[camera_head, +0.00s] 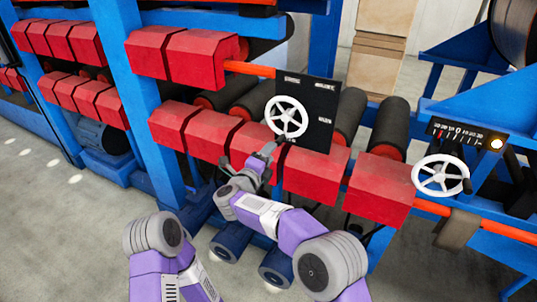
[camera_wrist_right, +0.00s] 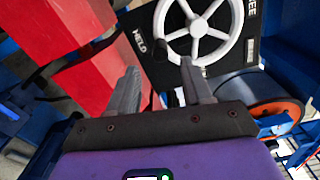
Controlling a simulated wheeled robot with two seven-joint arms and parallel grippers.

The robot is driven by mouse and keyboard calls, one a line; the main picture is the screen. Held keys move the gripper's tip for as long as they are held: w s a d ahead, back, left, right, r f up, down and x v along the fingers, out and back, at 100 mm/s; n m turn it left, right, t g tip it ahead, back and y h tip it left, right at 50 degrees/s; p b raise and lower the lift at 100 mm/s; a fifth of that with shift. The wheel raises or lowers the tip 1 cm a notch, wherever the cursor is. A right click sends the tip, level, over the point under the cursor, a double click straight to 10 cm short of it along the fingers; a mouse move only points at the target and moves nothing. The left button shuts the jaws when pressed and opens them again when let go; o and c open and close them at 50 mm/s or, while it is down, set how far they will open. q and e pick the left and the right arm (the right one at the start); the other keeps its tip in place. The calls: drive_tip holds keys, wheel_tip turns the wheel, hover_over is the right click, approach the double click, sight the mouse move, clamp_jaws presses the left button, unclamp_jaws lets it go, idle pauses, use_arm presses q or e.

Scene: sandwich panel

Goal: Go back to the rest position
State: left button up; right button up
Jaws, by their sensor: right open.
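My right gripper (camera_head: 268,155) is in front of the machine, just below a white handwheel (camera_head: 287,132) on a black panel (camera_head: 323,100). In the right wrist view the right gripper (camera_wrist_right: 159,70) is open, with its two grey fingers apart. Beyond them is the white handwheel (camera_wrist_right: 197,28), with a dark knob (camera_wrist_right: 160,48) showing in the gap between the fingertips. I see nothing held, and cannot tell whether the fingers touch the knob. My left arm shows at the bottom left of the head view, bent, with its gripper out of view.
Red blocks (camera_head: 320,175) line the blue machine frame (camera_head: 135,60) close around my right gripper. A second white handwheel (camera_head: 440,175) is at the right, below a scale (camera_head: 465,136) with a lit lamp. Open grey floor (camera_head: 60,220) lies at the lower left.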

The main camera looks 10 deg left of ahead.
drive_tip(key=w+d+f+n+y+p, duration=0.1)
drive_tip(key=w+d+f+n+y, duration=0.2)
drive_tip(key=f+n, duration=0.45)
drive_tip(key=s+d+f+n+g+y+p, duration=0.15)
drive_tip(key=s+d+f+n+g, duration=0.35)
drive_tip(key=f, duration=0.6)
drive_tip(key=s+d+f+n+g+y, duration=0.25)
drive_tip(key=s+d+f, duration=0.4)
drive_tip(key=f, duration=0.55)
drive_tip(key=s+d+f+n+g+y, duration=0.1)
drive_tip(key=s+f+n+g, duration=0.1)
drive_tip(key=s, duration=0.8)
drive_tip(key=s+d+f+n+g+y+p, duration=0.1)
drive_tip(key=s+d+f+n+g, duration=0.1)
drive_tip(key=s, duration=0.8)
drive_tip(key=s+d+f+n+g, duration=0.2)
drive_tip(key=s+f+g, duration=0.2)
drive_tip(key=s, duration=0.6)
drive_tip(key=shift+s+g+y+p, duration=0.3)
drive_tip(key=shift+g+y+p, duration=0.1)
drive_tip(key=shift+g, duration=0.25)
drive_tip(key=shift+c, duration=0.6)
drive_tip(key=shift+d, duration=0.15)
